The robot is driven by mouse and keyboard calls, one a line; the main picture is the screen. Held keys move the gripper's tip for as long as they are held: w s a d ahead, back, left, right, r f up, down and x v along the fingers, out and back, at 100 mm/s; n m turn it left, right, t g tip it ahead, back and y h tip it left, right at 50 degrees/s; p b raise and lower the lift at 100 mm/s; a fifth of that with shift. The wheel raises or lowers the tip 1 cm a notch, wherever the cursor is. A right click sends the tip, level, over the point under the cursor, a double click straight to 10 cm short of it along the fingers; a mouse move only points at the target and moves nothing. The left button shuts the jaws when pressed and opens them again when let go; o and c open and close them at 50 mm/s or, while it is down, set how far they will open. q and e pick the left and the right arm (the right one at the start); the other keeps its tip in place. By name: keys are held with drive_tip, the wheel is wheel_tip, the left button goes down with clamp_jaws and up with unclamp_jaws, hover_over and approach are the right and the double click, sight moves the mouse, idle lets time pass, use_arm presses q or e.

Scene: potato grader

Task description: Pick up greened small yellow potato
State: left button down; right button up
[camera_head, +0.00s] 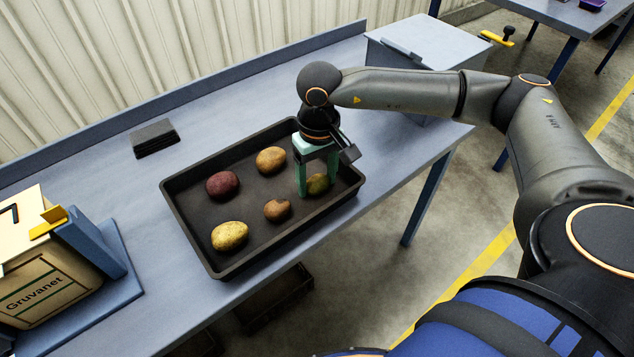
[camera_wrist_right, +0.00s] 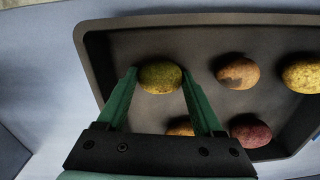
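The greened small yellow potato (camera_head: 318,184) lies at the right end of the dark tray (camera_head: 205,257). In the right wrist view the potato (camera_wrist_right: 160,77) is yellow-green and sits between the fingertips. My right gripper (camera_head: 316,178) points down into the tray with its green fingers on either side of this potato. In the wrist view the gripper (camera_wrist_right: 159,76) looks open, with the fingertips close beside the potato. Whether they touch it is hard to tell. The potato looks to rest on the tray floor. My left gripper is not in view.
The tray also holds a red potato (camera_head: 222,185), a tan one (camera_head: 270,160), a brown one with a dark patch (camera_head: 277,210) and a larger yellow one (camera_head: 230,236). A grey box (camera_head: 425,45) stands behind my right arm.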

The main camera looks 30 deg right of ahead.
sight(318, 178)
drive_tip(key=c, duration=0.9)
drive_tip(key=shift+o, duration=0.2)
drive_tip(key=shift+r, duration=0.5)
wheel_tip(318, 178, up, 2)
drive_tip(key=shift+d+r, duration=0.1)
drive_tip(key=shift+r, duration=0.15)
drive_tip(key=s+d+r+b, duration=0.1)
drive_tip(key=s+d+r, duration=0.7)
drive_tip(key=s, duration=0.3)
drive_tip(key=shift+r+b, duration=0.35)
drive_tip(key=shift+r, duration=0.45)
